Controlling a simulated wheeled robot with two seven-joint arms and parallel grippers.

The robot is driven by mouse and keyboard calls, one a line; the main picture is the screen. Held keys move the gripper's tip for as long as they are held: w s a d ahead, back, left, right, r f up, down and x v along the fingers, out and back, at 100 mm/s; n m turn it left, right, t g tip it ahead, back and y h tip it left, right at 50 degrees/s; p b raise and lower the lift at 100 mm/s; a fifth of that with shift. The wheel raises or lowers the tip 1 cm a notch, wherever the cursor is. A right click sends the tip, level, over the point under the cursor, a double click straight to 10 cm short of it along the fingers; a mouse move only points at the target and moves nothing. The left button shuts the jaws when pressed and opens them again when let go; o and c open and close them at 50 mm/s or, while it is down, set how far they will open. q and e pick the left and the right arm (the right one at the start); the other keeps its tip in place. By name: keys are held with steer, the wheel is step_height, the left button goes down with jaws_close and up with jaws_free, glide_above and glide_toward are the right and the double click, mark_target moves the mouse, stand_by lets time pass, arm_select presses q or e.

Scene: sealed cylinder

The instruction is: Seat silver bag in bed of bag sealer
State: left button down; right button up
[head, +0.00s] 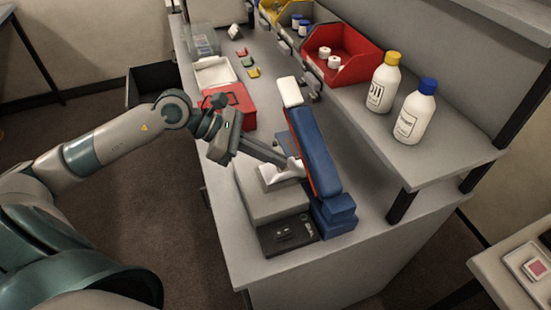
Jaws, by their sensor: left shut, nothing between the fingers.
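The bag sealer (262,195) stands near the close end of the bench. It has a grey body, a black front panel and a long blue arm (315,150) with a white end, raised at a slant. A small pale, silvery piece, which looks like the silver bag (282,174), lies on the sealer's bed beneath the arm. My left gripper (284,161) reaches in from the left, its fingers shut and empty, with tips just above or against the bag; I cannot tell if they touch. The blue arm partly hides the bag's right side. My right gripper is not in view.
A red box (236,98) and a white tray (215,72) lie behind the sealer. The shelf at right holds a red bin (350,65) and two white bottles, one yellow-capped (383,85), one blue-capped (414,112).

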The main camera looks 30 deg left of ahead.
arm_select(q)
steer(key=shift+s+a+f, duration=0.15)
steer(key=shift+s+f, duration=0.05)
steer(key=shift+f, duration=0.35)
steer(key=shift+w+a+r, duration=0.15)
steer(key=shift+a+r, duration=0.05)
steer(key=shift+r, duration=0.5)
steer(key=shift+d+r, duration=0.1)
steer(key=shift+r, duration=0.1)
